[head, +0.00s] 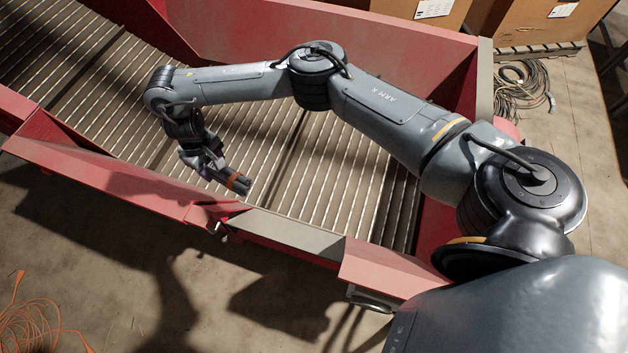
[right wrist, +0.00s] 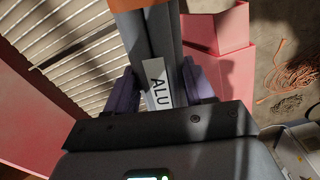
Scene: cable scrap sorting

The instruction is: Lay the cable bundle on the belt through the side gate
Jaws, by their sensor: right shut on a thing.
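The cable bundle (head: 226,177) is a short dark grey bundle with an orange band near its end. In the right wrist view the bundle (right wrist: 152,45) carries a white "ALU" label and the orange band at the top edge. My right gripper (head: 209,158) is shut on it, with purple finger pads on both sides of the bundle. The gripper holds it over the slatted belt (head: 325,175), close to the near wall; I cannot tell whether the bundle touches the slats. A lower grey section (head: 290,232) in the near red wall looks like the side gate. My left gripper is not in view.
Red walls (head: 110,178) border the belt on the near and far sides. A grey cable coil (head: 522,88) lies on the floor at right, near cardboard boxes (head: 535,25). Orange cable (head: 35,328) lies on the floor at lower left. The belt around the bundle is clear.

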